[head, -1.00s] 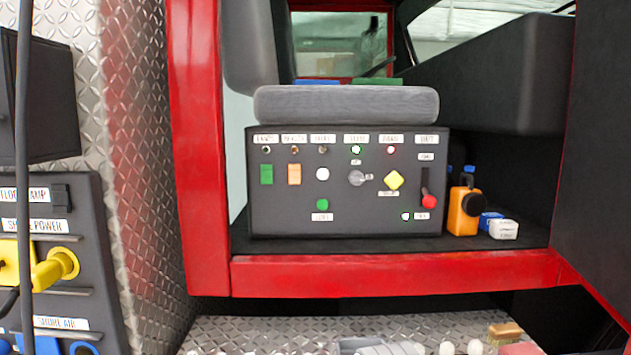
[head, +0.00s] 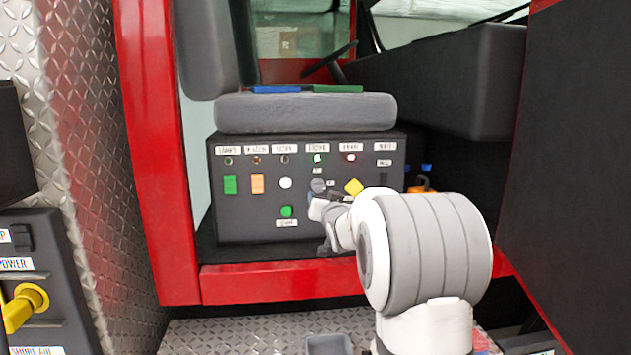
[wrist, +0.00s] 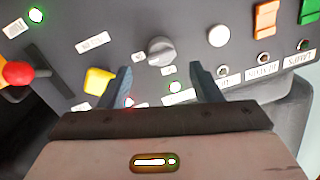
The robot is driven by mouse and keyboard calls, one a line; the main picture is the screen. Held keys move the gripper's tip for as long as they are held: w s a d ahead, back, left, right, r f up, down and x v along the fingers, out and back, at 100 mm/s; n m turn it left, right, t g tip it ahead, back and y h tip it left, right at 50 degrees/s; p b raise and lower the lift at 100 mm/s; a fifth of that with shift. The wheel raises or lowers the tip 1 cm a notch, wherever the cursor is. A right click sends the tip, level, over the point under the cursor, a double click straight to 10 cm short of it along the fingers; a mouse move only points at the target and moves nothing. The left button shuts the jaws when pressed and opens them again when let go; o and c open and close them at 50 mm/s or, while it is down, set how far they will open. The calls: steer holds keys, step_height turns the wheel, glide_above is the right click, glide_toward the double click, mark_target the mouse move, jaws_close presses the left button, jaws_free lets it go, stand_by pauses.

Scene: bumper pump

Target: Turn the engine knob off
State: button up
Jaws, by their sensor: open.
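The engine knob (head: 318,185) is a grey round knob on the dark control panel, below a lit green lamp (head: 318,158). In the wrist view, which shows the panel upside down, the engine knob (wrist: 161,51) has a short pointer to the left. My gripper (wrist: 160,70) is open, with its two dark fingers apart on either side of the knob's lower part in that view. Whether they touch it, I cannot tell. In the head view my arm and gripper cover the panel's lower right, and the fingers are mostly hidden.
A yellow knob (wrist: 98,80) sits close beside my left-hand finger in the wrist view. A red-tipped lever (wrist: 18,73) is farther left. A white button (wrist: 219,36) and an orange switch (wrist: 266,20) are to the right. A grey seat (head: 305,112) overhangs the panel.

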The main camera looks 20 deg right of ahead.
mark_target(320, 190)
steer(key=shift+w+d+r+p, duration=0.15)
steer(key=shift+w+p, duration=0.4)
steer(key=shift+w, duration=0.75)
steer(key=shift+w+d+f+p, duration=0.15)
steer(key=shift+w+p, duration=0.4)
steer(key=shift+w, duration=0.8)
steer(key=shift+w+d+r+p, duration=0.2)
steer(key=shift+w+p, duration=0.35)
steer(key=shift+w, duration=0.75)
steer(key=shift+f, duration=0.1)
steer(key=c, duration=0.9)
